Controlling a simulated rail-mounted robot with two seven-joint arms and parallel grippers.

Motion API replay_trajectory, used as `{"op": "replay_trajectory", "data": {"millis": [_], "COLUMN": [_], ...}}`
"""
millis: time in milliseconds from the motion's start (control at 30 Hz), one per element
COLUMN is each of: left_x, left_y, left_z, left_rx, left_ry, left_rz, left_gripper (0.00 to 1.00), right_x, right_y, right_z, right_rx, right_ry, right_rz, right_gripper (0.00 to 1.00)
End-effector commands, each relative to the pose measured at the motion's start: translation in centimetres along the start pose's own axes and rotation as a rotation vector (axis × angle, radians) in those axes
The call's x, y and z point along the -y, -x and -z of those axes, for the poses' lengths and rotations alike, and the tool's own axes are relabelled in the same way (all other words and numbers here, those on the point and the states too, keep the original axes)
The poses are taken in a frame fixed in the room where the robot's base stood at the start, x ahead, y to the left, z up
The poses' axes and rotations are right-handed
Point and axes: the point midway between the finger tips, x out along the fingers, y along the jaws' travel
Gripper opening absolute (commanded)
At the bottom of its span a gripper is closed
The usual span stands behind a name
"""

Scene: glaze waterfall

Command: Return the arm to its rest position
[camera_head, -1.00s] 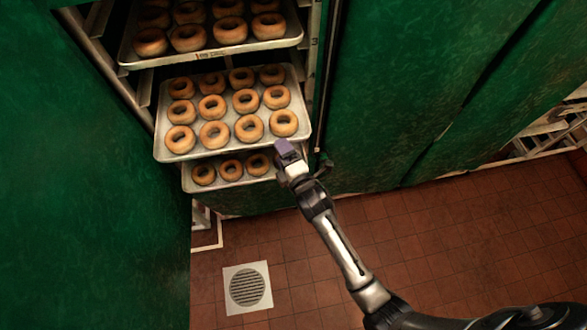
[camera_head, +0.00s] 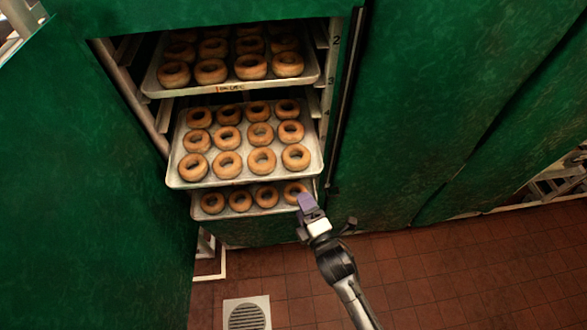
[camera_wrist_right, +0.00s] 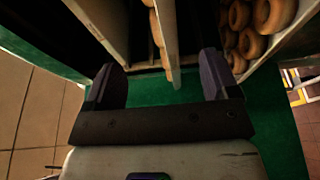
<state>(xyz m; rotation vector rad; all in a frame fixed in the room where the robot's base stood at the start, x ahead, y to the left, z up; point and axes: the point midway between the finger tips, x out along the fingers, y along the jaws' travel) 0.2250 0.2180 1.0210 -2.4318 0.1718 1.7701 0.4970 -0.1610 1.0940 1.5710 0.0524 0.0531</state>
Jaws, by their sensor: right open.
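My right gripper (camera_head: 308,205) is in front of the rack's lower right corner in the head view, by the right end of the lowest visible tray. In the right wrist view my right gripper (camera_wrist_right: 160,85) has its two purple fingers spread apart with nothing held between them. A tray edge shows beyond and between the fingers there, but I cannot tell whether the gripper touches a tray. My right arm comes in from the bottom of the head view. My left gripper is not in view.
A green cabinet holds a middle tray (camera_head: 176,177) of donuts, pulled out somewhat, between an upper tray (camera_head: 152,84) and a lower tray (camera_head: 250,213). A green panel (camera_head: 430,90) stands to the right. The tiled floor (camera_head: 440,275) is clear around a drain (camera_head: 246,314).

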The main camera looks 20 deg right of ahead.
Motion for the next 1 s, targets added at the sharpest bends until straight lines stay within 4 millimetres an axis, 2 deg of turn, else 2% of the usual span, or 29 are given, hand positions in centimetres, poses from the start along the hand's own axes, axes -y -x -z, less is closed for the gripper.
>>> {"op": "replay_trajectory", "data": {"millis": [233, 333, 467, 567, 667, 800, 867, 1000], "left_x": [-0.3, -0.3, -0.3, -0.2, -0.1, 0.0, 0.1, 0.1], "left_y": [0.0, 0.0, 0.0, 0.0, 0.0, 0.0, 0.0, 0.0], "left_z": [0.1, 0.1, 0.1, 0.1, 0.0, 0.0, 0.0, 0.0], "left_rx": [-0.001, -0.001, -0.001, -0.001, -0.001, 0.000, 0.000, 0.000], "left_ry": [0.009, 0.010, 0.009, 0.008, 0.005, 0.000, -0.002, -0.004], "left_rz": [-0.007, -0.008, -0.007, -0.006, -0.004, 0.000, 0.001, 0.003], "left_gripper": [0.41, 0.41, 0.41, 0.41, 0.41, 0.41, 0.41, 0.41], "right_x": [0.0, 0.1, 2.2, 4.7, 5.6, 5.2, 4.9, 4.4], "right_y": [0.0, 0.0, 0.1, 0.9, 2.4, 4.9, 6.2, 10.1], "right_z": [0.0, 0.0, -0.5, -1.0, -1.3, -1.6, -1.7, -2.0], "right_rx": [0.000, 0.002, 0.050, 0.156, 0.292, 0.473, 0.541, 0.689], "right_ry": [-0.012, -0.086, -0.318, -0.593, -0.865, -1.147, -1.232, -1.360], "right_rz": [0.000, 0.005, 0.131, 0.303, 0.444, 0.579, 0.625, 0.728], "right_gripper": [0.81, 0.81, 0.81, 0.81, 0.81, 0.81, 0.81, 0.81]}}
